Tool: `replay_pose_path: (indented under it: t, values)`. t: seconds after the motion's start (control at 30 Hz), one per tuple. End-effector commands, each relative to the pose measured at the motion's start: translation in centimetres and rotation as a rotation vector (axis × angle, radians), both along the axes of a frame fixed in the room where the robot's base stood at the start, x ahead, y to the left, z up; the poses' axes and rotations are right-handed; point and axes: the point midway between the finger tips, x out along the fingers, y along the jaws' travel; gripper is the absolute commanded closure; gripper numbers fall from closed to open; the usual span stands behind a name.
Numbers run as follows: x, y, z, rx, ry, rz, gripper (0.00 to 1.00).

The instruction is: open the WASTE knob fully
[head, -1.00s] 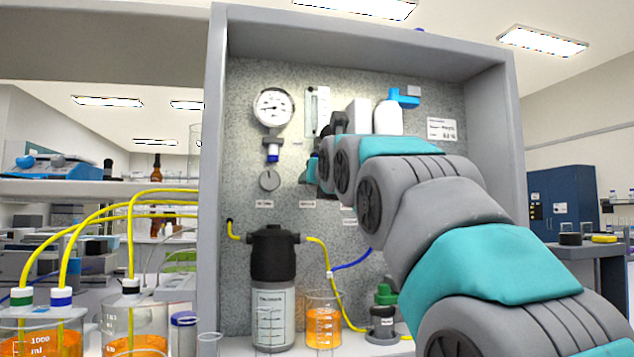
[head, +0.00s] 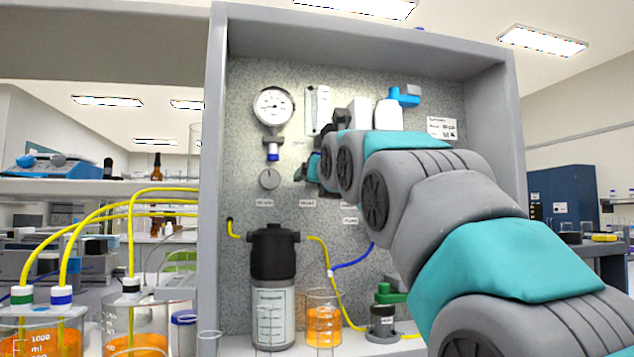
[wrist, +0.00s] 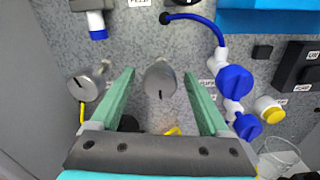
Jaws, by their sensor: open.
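In the wrist view, my gripper (wrist: 159,76) is open, its two green fingers pointing at the panel. A round grey knob (wrist: 160,86) with a dark mark lies between the fingertips in the picture, with a gap on either side. I cannot tell whether the fingertips reach its depth. A second grey knob (wrist: 86,88) is left of the left finger; it also shows in the head view (head: 269,180). In the head view, my gripper (head: 304,172) is near the panel and hides the middle knob. The knob labels are too small or hidden to read, so I cannot confirm which is WASTE.
Blue valve handles (wrist: 235,86) and a yellow-capped fitting (wrist: 269,110) are right of the right finger. A gauge (head: 273,106) sits above the left knob. A black-topped canister (head: 273,290) and an orange beaker (head: 323,320) stand below. The cabinet's side wall (head: 214,180) is at left.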

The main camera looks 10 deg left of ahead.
Motion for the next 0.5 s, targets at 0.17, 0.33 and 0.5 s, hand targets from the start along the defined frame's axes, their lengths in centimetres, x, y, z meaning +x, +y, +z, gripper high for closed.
replay_pose_path:
  t: [0.17,0.33,0.5]
  values:
    - [-1.8,-0.9,0.0,0.001,-0.003,0.0,0.2]
    - [-3.9,-1.9,0.0,0.0,-0.001,0.0,0.2]
    - [-5.6,-2.7,0.0,0.0,-0.001,0.0,0.2]
